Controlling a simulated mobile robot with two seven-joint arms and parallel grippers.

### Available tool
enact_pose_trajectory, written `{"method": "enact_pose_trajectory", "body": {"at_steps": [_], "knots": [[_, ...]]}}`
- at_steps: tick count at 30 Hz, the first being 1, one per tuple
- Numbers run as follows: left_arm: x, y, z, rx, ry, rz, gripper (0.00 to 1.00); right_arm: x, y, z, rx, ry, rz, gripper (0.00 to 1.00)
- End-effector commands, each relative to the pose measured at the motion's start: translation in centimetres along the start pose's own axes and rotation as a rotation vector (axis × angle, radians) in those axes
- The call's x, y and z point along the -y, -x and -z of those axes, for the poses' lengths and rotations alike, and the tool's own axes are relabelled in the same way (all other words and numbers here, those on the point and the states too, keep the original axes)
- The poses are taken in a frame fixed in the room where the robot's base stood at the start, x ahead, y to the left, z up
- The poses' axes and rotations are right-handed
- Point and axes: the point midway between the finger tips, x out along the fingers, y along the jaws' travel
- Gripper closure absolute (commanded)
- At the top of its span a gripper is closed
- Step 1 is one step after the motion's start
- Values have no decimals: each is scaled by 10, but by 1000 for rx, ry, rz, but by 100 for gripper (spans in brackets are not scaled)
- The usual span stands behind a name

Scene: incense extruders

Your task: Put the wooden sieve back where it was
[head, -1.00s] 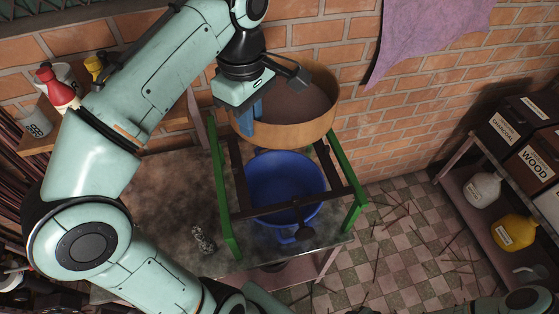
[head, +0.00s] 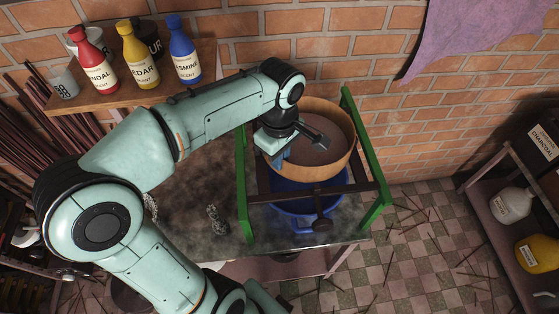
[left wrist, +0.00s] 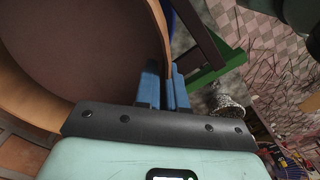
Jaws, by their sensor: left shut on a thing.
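The wooden sieve (head: 322,166) is a round, light-wood hoop with a brown mesh. It is over the green-legged stand (head: 376,208), above the blue bucket (head: 300,205). I cannot tell whether it rests on the stand's dark bars or hangs just above them. My left gripper (head: 281,160) is shut on the sieve's rim at its left side. In the left wrist view the blue fingers (left wrist: 164,92) pinch the rim of the sieve (left wrist: 155,22), which fills the upper left. The sieve hides part of the bucket. My right gripper is out of view.
A wooden shelf (head: 130,95) at the upper left holds red, yellow and blue scent bottles. A grey lump (head: 217,222) lies on the dark table (head: 190,185), left of the stand. A shelf (head: 490,222) with jugs stands at the right. The brick wall is close behind.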

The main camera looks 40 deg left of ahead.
Motion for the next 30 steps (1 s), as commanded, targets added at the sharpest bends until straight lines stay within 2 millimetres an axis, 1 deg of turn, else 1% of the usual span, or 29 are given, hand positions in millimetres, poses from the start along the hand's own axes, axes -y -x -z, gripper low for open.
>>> {"method": "enact_pose_trajectory", "body": {"at_steps": [1,3,10,12,13,21,24,26,30], "knots": [[1,-8,0,0,0,3,100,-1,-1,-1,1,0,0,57],[0,-14,0,0,0,1,100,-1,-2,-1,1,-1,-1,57],[0,-16,0,-1,0,-1,100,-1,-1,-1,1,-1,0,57],[0,-16,0,0,0,1,74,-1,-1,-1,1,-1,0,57],[0,-16,0,0,0,1,65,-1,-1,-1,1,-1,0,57],[0,-16,0,0,0,1,65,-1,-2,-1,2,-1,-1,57],[1,-22,0,0,0,2,65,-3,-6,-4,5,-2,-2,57],[0,-15,0,-1,0,-2,65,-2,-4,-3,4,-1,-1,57],[-3,12,0,0,0,-6,65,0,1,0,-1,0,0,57]]}}
